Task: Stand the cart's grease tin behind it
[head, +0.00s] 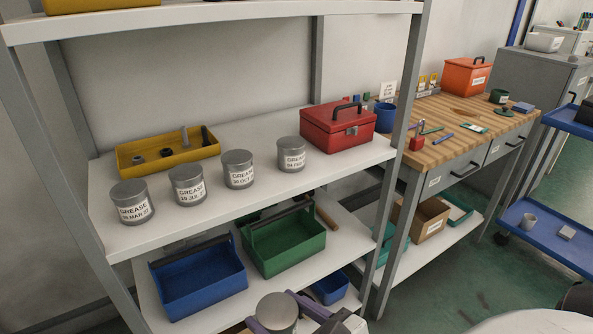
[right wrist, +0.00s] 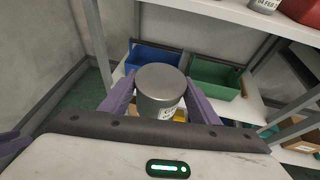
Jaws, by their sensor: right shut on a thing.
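My right gripper (head: 278,318) is shut on a grey grease tin (head: 277,309), held upright in front of the shelf unit's lower levels. In the right wrist view this tin (right wrist: 159,88) sits between the purple fingers; its white label is only partly seen and cannot be read. Several similar grease tins stand in a row along the front of the white shelf (head: 245,205): a far-left tin (head: 131,201), a second tin (head: 187,185), a third tin (head: 238,169) and a far-right tin (head: 291,154). Their labels bear dates. The blue cart (head: 553,231) is at the right.
A yellow tray (head: 200,155) lies behind the left tins, and a red toolbox (head: 338,127) stands right of the row. A blue tote (head: 200,280) and a green tote (head: 285,245) are on the shelf below. An upper shelf (head: 210,14) overhangs. A wooden workbench (head: 455,115) stands right.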

